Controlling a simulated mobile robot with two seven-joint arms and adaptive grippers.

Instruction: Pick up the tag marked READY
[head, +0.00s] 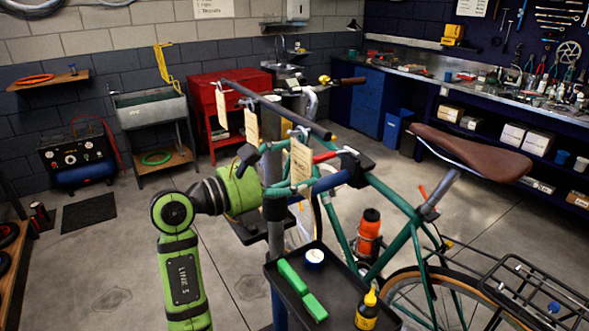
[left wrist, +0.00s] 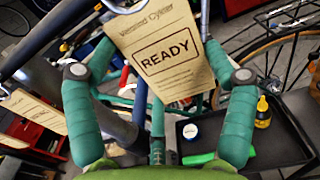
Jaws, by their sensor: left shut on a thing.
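The READY tag (left wrist: 165,55) is a tan card with a black-boxed word, facing the left wrist camera between my left gripper's teal fingers. My left gripper (left wrist: 157,28) is shut on this tag, with one finger at each side of the card. In the head view the tag (head: 300,161) hangs at the near end of a dark rail, and my left gripper (head: 286,168) is at its left side. Two more tan tags hang farther along the rail, a middle one (head: 251,125) and a far one (head: 222,108); their words are not readable there. My right gripper is not in view.
A green bike frame with a brown saddle (head: 470,155) stands right of the tags. Open floor lies at the left.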

